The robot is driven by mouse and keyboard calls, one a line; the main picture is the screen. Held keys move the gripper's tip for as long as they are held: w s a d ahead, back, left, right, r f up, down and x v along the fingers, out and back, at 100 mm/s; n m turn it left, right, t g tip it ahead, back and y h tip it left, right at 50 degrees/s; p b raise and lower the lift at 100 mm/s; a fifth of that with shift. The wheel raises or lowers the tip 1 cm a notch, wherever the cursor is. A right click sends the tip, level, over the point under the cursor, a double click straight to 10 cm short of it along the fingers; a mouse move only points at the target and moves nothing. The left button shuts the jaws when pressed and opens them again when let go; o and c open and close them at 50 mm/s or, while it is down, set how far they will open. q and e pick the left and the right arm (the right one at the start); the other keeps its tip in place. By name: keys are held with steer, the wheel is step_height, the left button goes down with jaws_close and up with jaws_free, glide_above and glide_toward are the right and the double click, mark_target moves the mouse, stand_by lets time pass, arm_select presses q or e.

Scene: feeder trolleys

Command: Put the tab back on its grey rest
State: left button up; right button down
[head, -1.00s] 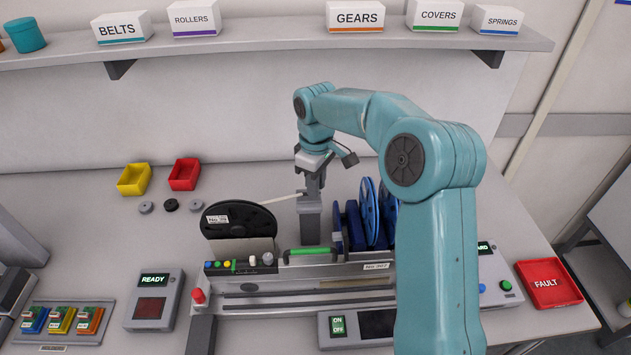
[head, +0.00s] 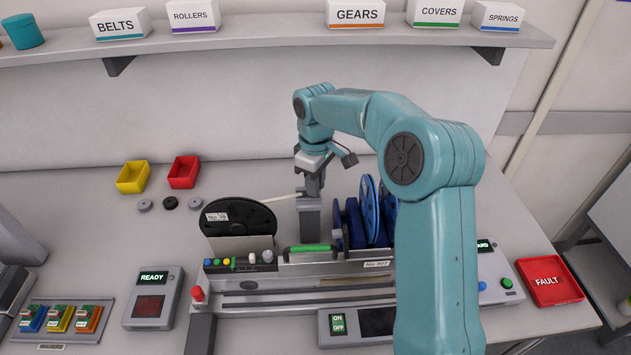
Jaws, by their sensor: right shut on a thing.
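The tab is the pale end of a thin strip (head: 284,198) that runs right from the black reel (head: 238,219). The grey rest (head: 310,220) looks like an upright grey block behind the feeder trolley. My right gripper (head: 310,194) points down just over the top of this block, at the strip's right end. It is shut on the tab, and its fingers hide most of it. I cannot tell whether the tab touches the rest. My left gripper is not in view.
The trolley has a green handle (head: 307,247) in front of the block. Blue reels (head: 369,207) stand close to its right. A yellow bin (head: 134,177) and a red bin (head: 184,172) sit back left. A shelf (head: 270,48) runs along the wall above.

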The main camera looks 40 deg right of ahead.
steer(key=shift+f, duration=0.15)
steer(key=c, duration=1)
jaws_free()
steer(key=shift+o, duration=0.2)
steer(key=shift+w+r, duration=0.1)
steer(key=shift+r, duration=0.4)
step_height(320, 180, up, 16)
steer(key=p, duration=0.1)
steer(key=shift+f, duration=0.25)
steer(key=shift+f, duration=0.1)
